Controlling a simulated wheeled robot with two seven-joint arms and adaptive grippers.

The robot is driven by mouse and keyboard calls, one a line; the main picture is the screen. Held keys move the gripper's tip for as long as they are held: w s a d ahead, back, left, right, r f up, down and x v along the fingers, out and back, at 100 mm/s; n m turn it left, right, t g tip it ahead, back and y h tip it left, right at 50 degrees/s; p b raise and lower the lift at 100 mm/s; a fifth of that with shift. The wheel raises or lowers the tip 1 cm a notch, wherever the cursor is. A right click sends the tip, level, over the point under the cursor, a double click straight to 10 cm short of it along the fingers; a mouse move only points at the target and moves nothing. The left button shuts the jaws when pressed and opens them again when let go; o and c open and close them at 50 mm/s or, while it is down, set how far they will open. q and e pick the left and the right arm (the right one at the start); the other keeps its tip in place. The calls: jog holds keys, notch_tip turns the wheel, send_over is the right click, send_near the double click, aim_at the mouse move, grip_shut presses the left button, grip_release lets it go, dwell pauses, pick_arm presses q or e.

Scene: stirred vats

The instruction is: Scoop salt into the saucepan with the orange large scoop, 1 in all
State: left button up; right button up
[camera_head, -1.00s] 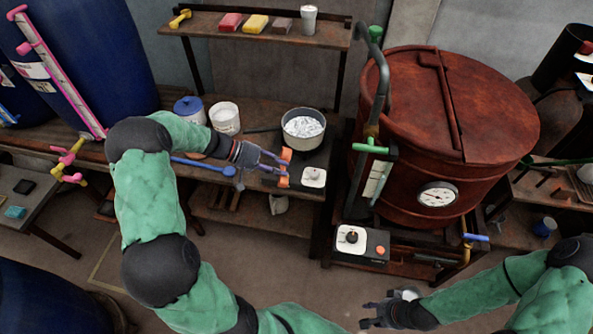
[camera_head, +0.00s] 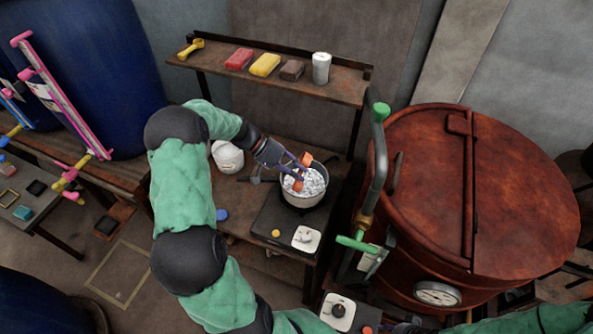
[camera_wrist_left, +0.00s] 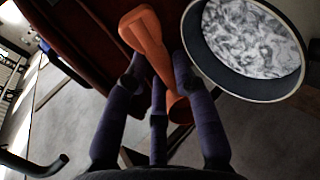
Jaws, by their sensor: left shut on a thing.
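My left gripper (camera_head: 290,166) is shut on the orange large scoop (camera_head: 305,160), which shows on both sides of the fingers. The saucepan stands on a dark hot plate and holds crumpled-looking whitish material. In the left wrist view the scoop (camera_wrist_left: 144,32) lies between the fingers, with the saucepan (camera_wrist_left: 226,79) close at the right. I cannot tell what the scoop holds. A white tub (camera_head: 228,157), possibly of salt, stands left of the gripper, partly hidden by my arm. My right gripper is out of view.
The hot plate (camera_head: 272,214) sits on the wooden bench. A shelf (camera_head: 212,65) behind holds a yellow scoop (camera_head: 190,48), coloured blocks and a white cup (camera_head: 321,68). A big red-brown vat (camera_head: 425,240) with a green-tipped pipe (camera_head: 380,140) stands close at the right.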

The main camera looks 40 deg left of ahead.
pick_arm(q)
jog(key=y+p, duration=0.1)
jog(key=r+g+p, duration=0.1)
jog(key=shift+d+y+p, duration=0.25)
jog(key=shift+y+p, duration=0.05)
jog(key=shift+y, duration=0.1)
jog(key=y+p, duration=0.1)
jog(key=p, duration=0.2)
jog(key=g+y+p, duration=0.1)
jog(key=y+p, duration=0.1)
jog(key=p, duration=0.1)
jog(key=shift+w+d+g, duration=0.15)
jog(key=shift+d+g, duration=0.1)
jog(key=shift+g, duration=0.05)
jog(key=shift+d+y+p, duration=0.1)
jog(key=shift+y+p, duration=0.55)
jog(key=shift+y, duration=0.15)
jog(key=shift+f+g+y, duration=0.15)
jog(key=shift+g+y, duration=0.15)
jog(key=shift+g, duration=0.1)
jog(key=shift+w+d+g+y+p, duration=0.2)
jog(key=shift+g+y+p, duration=0.1)
jog(key=shift+y, duration=0.4)
jog(key=g+y+b, duration=0.1)
jog(key=y+b, duration=0.2)
jog(key=shift+d+f, duration=0.15)
